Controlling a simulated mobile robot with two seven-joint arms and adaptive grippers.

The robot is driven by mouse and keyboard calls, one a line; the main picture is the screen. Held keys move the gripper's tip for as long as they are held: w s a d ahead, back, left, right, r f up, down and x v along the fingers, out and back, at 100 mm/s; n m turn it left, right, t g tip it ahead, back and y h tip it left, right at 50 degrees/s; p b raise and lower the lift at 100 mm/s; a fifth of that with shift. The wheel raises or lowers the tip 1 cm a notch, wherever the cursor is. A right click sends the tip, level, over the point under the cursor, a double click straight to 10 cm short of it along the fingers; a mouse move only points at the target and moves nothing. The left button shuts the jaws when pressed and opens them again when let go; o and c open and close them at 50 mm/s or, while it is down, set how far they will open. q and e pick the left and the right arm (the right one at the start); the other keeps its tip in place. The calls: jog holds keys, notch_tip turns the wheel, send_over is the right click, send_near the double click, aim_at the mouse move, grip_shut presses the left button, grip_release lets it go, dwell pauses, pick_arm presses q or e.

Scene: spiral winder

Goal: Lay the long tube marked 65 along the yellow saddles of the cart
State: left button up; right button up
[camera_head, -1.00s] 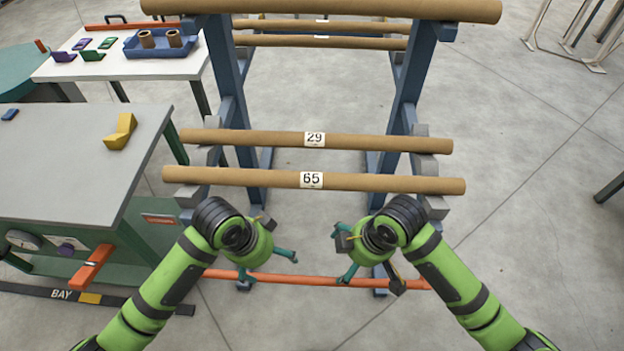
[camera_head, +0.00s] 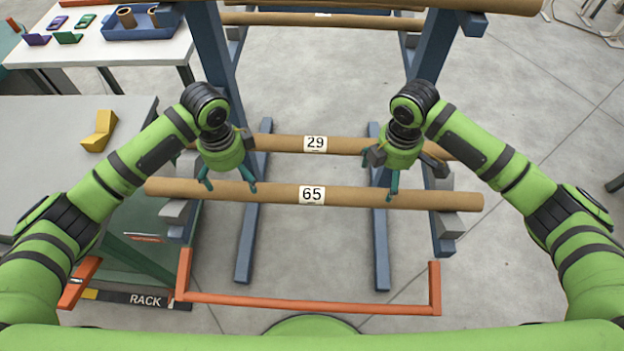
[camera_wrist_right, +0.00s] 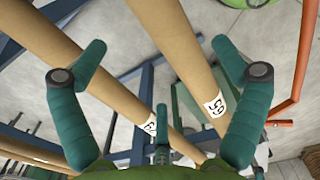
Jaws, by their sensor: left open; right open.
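The long brown tube marked 65 (camera_head: 280,193) lies level across the near grey supports of the blue rack (camera_head: 248,235). My left gripper (camera_head: 229,187) is open above the tube, left of its label. My right gripper (camera_head: 384,182) is open above it, right of the label. In the right wrist view the tube marked 65 (camera_wrist_right: 180,42) runs between the open fingers of my right gripper (camera_wrist_right: 160,50), one finger overlapping its edge. Contact cannot be told.
The tube marked 29 (camera_head: 285,143) lies just behind, parallel. More tubes (camera_head: 320,20) rest higher at the back. A grey table (camera_head: 40,140) at left bears a yellow angled block (camera_head: 100,131). An orange bar (camera_head: 310,303) runs low in front of the rack. Floor shows at right.

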aim_at(238, 191)
pick_arm(q)
jog(key=shift+s+r, duration=0.15)
jog(key=shift+s, duration=0.25)
pick_arm(e)
jog(key=shift+s+r, duration=0.1)
jog(key=shift+s, duration=0.3)
pick_arm(q)
jog(key=shift+w+f, duration=0.1)
jog(key=shift+f, duration=3.55)
pick_arm(e)
jog(key=shift+w+f, duration=0.1)
jog(key=shift+f, duration=3.5)
pick_arm(q)
jog(key=c, duration=1.5)
pick_arm(e)
jog(key=c, duration=1.5)
jog(key=shift+o, duration=0.2)
